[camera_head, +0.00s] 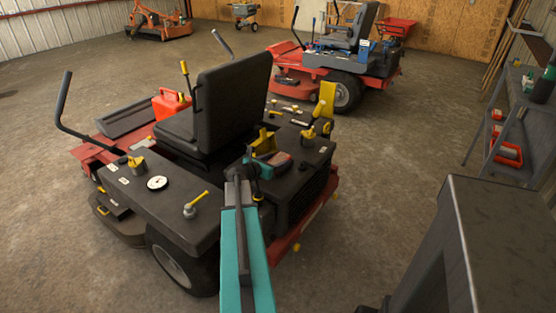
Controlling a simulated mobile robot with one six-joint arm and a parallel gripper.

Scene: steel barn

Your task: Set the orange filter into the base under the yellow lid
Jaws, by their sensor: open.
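The mower's rear deck (185,200) carries several yellow parts. An upright yellow panel (327,97) stands at its far right edge, with a yellow rounded fitting (311,133) beside it. A yellow open-looking part (264,142) sits just behind the seat; I cannot tell which of these is the lid. My gripper (281,160), small and teal and dark, is over the deck close to that yellow part, at the end of my teal arm. It is open; its fingertips are hard to make out. I cannot make out the orange filter for sure, nor the inside of the base.
The black seat (225,105) rises beyond my gripper. A red fuel can (171,103) stands left of it. A yellow-handled fitting (194,205) and a round gauge (157,183) are on the near deck. A second mower (345,65) stands behind; a shelf (520,120) is right.

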